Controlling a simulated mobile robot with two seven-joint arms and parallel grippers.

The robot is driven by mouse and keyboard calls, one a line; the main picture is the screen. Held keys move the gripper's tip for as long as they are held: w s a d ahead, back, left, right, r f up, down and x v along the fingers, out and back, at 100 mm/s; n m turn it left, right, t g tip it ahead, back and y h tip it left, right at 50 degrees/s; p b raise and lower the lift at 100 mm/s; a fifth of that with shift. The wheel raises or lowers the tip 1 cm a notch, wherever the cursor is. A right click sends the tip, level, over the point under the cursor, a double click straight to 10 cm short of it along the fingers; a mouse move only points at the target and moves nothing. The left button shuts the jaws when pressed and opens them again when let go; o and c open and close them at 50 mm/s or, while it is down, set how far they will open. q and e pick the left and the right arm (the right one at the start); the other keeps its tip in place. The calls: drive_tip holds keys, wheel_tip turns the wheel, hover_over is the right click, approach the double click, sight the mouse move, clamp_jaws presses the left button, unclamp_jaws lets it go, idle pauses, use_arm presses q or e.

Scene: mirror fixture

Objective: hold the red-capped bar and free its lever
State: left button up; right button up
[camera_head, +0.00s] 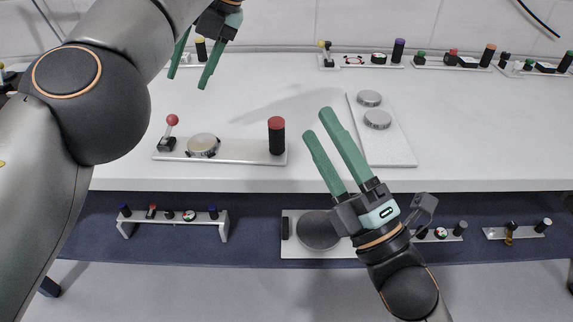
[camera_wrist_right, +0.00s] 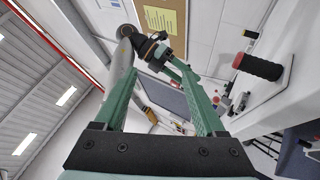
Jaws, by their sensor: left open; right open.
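The red-capped bar (camera_head: 276,136) is black and stands upright at the right end of a light plate (camera_head: 235,155) on the table. The lever (camera_head: 170,128), with a red ball knob, stands at the plate's left end. A round silver disc (camera_head: 203,145) sits between them. My left gripper (camera_head: 190,76) is open, above the table behind the plate. My right gripper (camera_head: 318,130) is open and empty, to the right of the bar and apart from it. In the right wrist view the red-capped bar (camera_wrist_right: 262,68) lies right of the fingers; the left gripper also shows there (camera_wrist_right: 180,72).
A plate (camera_head: 400,150) with two silver discs lies right of my right gripper. Several small fixtures line the table's back edge, including a purple-topped post (camera_head: 398,50). A shelf below the front edge holds more fixtures (camera_head: 172,214).

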drive_tip(key=w+a+f+n+g+h, duration=0.25)
drive_tip(key=w+a+n, duration=0.2)
drive_tip(key=n, duration=0.35)
drive_tip(key=n+g+h, duration=0.1)
drive_tip(key=n+h, duration=0.4)
drive_tip(key=h, duration=0.2)
approach(275, 124)
wheel_tip(275, 124, down, 2)
drive_tip(key=w, duration=1)
drive_tip(key=w+a, duration=0.1)
drive_tip(key=w, duration=0.3)
drive_tip(key=shift+f, duration=0.25)
drive_tip(key=shift+s, duration=0.1)
clamp_jaws()
idle(0.5)
